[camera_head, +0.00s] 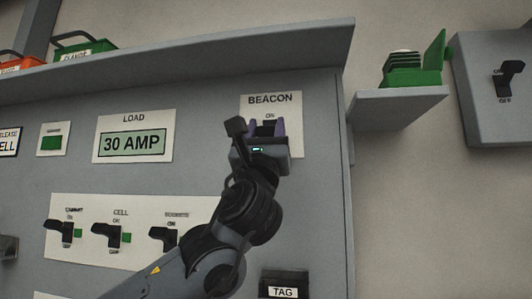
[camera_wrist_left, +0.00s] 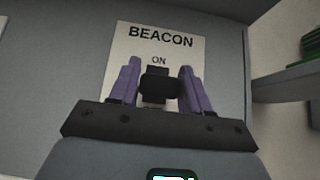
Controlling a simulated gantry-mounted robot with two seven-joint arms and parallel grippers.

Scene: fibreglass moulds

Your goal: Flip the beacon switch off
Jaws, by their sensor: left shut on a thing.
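The beacon switch is a black lever on a white plate marked BEACON (camera_head: 270,100), at the right end of the grey panel. Its dark lever (camera_wrist_left: 158,86) shows in the left wrist view between two purple fingers, just below the word ON. My left gripper (camera_head: 266,130) reaches up from below and is shut on this lever. The gripper body hides the lower part of the plate, so any lower label and the lever's exact position cannot be read. My right gripper is not in view.
Several other black switches, one marked CELL (camera_head: 108,234), sit on a white plate at lower left. A 30 AMP load display (camera_head: 132,143) is left of the beacon plate. A grey shelf (camera_head: 395,108) and another ON/OFF switch (camera_head: 508,78) are at right. A ledge overhangs the panel.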

